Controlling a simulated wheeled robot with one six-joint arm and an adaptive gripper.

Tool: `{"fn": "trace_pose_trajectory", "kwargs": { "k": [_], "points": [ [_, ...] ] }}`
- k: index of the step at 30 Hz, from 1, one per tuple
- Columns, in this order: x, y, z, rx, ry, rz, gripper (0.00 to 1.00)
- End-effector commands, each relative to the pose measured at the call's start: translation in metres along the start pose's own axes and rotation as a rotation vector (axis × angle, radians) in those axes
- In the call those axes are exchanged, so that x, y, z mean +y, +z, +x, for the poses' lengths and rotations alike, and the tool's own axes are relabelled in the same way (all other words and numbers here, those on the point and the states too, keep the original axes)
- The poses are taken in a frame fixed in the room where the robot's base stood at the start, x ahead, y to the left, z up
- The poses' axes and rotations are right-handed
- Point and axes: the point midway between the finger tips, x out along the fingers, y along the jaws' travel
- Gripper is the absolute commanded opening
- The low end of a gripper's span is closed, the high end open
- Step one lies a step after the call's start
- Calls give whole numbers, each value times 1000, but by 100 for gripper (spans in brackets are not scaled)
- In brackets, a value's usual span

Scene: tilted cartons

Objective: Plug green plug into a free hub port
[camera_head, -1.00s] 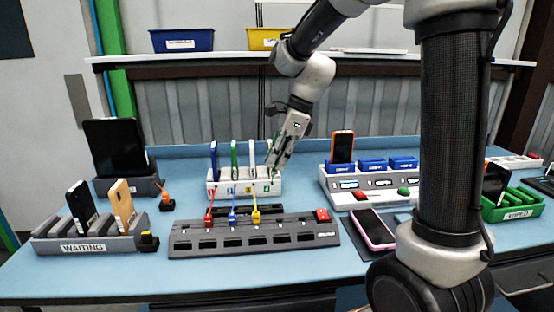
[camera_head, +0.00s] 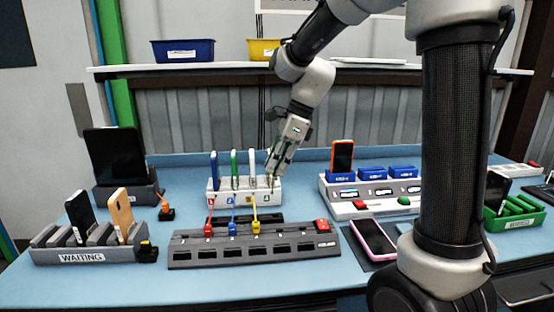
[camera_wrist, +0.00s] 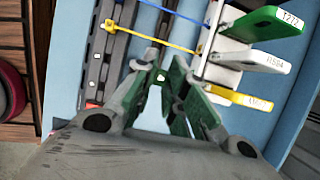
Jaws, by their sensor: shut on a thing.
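My gripper (camera_head: 271,176) points down at the right end of the white phone rack (camera_head: 212,197). In the wrist view its fingertips (camera_wrist: 158,72) are drawn together on something small. A little green shows there, but the fingers hide most of it, so I cannot make out the green plug clearly. The dark grey hub (camera_head: 290,240) lies in front of the rack. A red plug (camera_head: 208,231), a blue plug (camera_head: 232,228) and a yellow plug (camera_head: 255,227) sit in its left part. Its right part looks free, up to a red switch (camera_head: 321,225).
Upright phones in the rack, including a green one (camera_wrist: 262,24), stand close beside my gripper. The yellow cable (camera_wrist: 150,38) runs from hub to rack near the fingertips. A pink phone (camera_head: 373,237) lies right of the hub. A waiting rack (camera_head: 82,257) stands left.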

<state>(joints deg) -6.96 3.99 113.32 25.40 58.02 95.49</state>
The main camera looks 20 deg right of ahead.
Motion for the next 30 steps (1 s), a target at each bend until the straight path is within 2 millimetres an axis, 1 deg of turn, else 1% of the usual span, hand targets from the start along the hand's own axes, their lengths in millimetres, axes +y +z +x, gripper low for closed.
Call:
{"fn": "trace_pose_trajectory", "kwargs": {
  "k": [18, 30],
  "points": [
    [0, -15, 36, 0, 1, 1, 0],
    [1, -16, 38, 0, -1, 0, 0]
  ]
}}
